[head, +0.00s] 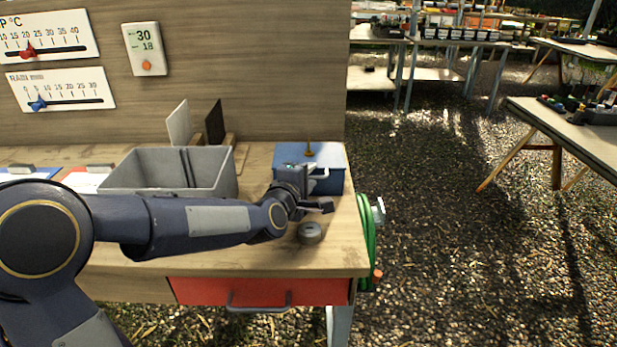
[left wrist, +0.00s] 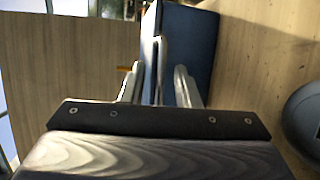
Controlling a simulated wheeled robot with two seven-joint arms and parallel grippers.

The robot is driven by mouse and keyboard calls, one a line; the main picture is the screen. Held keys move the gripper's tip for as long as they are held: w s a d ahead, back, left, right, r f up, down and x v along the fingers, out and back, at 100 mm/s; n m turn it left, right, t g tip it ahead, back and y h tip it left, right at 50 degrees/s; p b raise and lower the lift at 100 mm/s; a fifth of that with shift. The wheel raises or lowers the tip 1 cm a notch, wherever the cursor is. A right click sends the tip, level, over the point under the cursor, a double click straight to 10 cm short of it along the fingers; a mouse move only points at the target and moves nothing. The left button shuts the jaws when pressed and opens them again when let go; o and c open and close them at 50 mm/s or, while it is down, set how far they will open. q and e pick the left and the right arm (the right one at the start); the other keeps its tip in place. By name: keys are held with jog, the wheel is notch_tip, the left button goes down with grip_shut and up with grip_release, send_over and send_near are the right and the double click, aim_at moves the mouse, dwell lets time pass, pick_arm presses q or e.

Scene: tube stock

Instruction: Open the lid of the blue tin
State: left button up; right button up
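The blue tin (head: 335,180) stands on the wooden bench near its right end. Its lid looks shut, and a small brass knob (head: 309,150) stands on top. My left gripper (head: 317,176) is at the front of the tin and hides part of that side. In the left wrist view, the two pale fingers (left wrist: 160,88) are apart, close to the blue tin (left wrist: 190,45). A pale strip (left wrist: 162,65) shows between them; I cannot tell whether they touch it. My right gripper is not in view.
A grey open bin (head: 170,170) stands left of the tin. A round grey object (head: 310,233) lies in front of it, below my gripper. A green hose (head: 368,240) hangs at the bench's right end. A red drawer (head: 200,291) is below the bench top.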

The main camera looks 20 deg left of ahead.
pick_arm(q)
jog(key=shift+w, duration=0.2)
jog(key=c, duration=0.6)
jog(key=shift+f, duration=0.15)
grip_shut()
jog(key=shift+s, duration=0.1)
